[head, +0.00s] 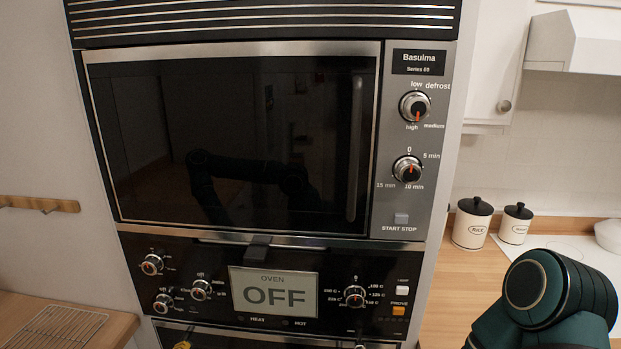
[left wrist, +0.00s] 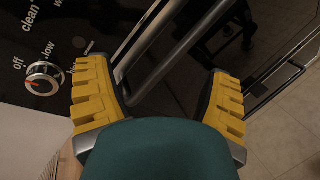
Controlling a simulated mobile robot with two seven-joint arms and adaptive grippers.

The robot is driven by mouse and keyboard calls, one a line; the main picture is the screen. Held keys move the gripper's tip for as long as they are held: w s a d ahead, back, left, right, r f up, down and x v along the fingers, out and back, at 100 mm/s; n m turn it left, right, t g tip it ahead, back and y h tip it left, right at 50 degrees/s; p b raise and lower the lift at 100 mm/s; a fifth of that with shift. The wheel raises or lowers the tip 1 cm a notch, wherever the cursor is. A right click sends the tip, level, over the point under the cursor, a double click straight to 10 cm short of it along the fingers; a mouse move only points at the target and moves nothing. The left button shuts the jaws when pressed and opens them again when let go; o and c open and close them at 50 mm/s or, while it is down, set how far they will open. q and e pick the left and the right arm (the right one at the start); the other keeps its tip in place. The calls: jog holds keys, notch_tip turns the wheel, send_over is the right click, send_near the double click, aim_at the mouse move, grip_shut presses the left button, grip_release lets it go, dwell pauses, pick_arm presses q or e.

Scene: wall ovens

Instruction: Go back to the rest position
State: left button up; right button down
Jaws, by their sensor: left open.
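My left gripper (left wrist: 160,95) shows in the left wrist view with its two yellow-padded fingers spread wide. A metal oven handle bar (left wrist: 178,52) runs diagonally beyond and between the fingers; nothing is gripped. I cannot tell how far the bar is from the fingers. In the head view only a small yellow bit of this gripper (head: 182,345) shows at the bottom edge, before the lower oven. My right arm's dark green link is at the lower right of the head view; its gripper is out of frame.
The closed microwave (head: 235,140) and the oven panel (head: 275,292), whose display reads OFF, fill the middle. A counter (head: 455,285) with two canisters (head: 472,222) lies at right. A wooden counter (head: 60,325) with a rack is at lower left.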

pick_arm(q)
jog(key=s+d+f+m+g+h, duration=0.1)
jog(key=s+d+f+m+g, duration=0.1)
jog(key=d+f+m+g, duration=0.3)
jog(key=s+d+f+m+g+h, duration=0.1)
jog(key=s+d+f+m, duration=0.2)
jog(key=d, duration=0.5)
jog(key=s+d+f+m+g+y, duration=0.3)
jog(key=s+f+m+g, duration=0.2)
jog(key=s+m, duration=0.5)
jog(key=shift+f+m+g+b, duration=0.3)
jog(key=shift+m+g+b, duration=0.15)
jog(key=shift+m, duration=0.45)
jog(key=shift+d, duration=0.1)
